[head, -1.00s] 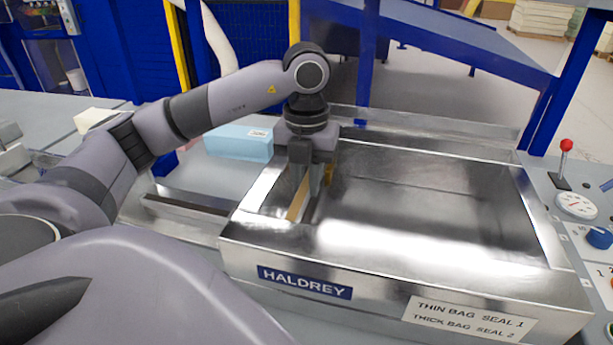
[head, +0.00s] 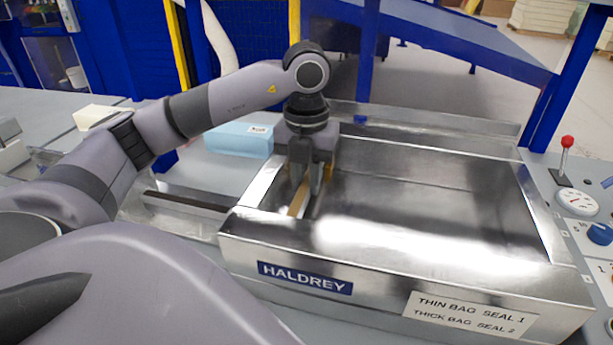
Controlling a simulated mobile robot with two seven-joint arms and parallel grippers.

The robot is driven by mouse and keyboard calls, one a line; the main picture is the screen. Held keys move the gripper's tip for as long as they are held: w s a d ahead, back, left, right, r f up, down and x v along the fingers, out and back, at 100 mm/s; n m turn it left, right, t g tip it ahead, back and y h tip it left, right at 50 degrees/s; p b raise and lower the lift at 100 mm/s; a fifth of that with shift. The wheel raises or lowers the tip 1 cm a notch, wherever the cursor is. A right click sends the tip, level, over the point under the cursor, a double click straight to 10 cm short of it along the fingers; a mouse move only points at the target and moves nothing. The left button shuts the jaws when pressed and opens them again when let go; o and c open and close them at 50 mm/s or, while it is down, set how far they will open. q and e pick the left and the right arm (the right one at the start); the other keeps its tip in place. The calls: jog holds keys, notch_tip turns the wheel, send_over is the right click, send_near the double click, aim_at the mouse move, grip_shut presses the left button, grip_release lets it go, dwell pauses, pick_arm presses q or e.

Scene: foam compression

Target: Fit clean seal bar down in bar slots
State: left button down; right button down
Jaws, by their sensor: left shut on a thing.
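My left gripper (head: 308,182) points down inside the left end of the steel machine chamber (head: 430,262). It is shut on the seal bar (head: 298,200), a narrow bar with a tan top strip running front to back along the chamber's left side. The gripper covers the bar's middle and hides part of its far end. The bar slots are hidden, so I cannot tell whether the bar is seated in them. My right gripper is not in view.
A dark bar (head: 186,203) lies left of the chamber. A light blue foam block (head: 240,140) sits behind it. A red-knobbed lever (head: 566,155), a gauge (head: 577,202) and a blue knob (head: 600,236) stand at the right. The chamber's middle and right are empty.

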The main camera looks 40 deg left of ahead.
aim_at(307, 182)
pick_arm(q)
jog(key=shift+f, duration=0.2)
dwell(0.3)
jog(key=shift+f+b, duration=1.15)
jog(key=shift+f, duration=0.25)
jog(key=c, duration=0.9)
grip_release()
jog(key=shift+r, duration=0.1)
jog(key=shift+c, duration=0.2)
jog(key=shift+r+p, duration=3.35)
jog(key=shift+r, duration=1.65)
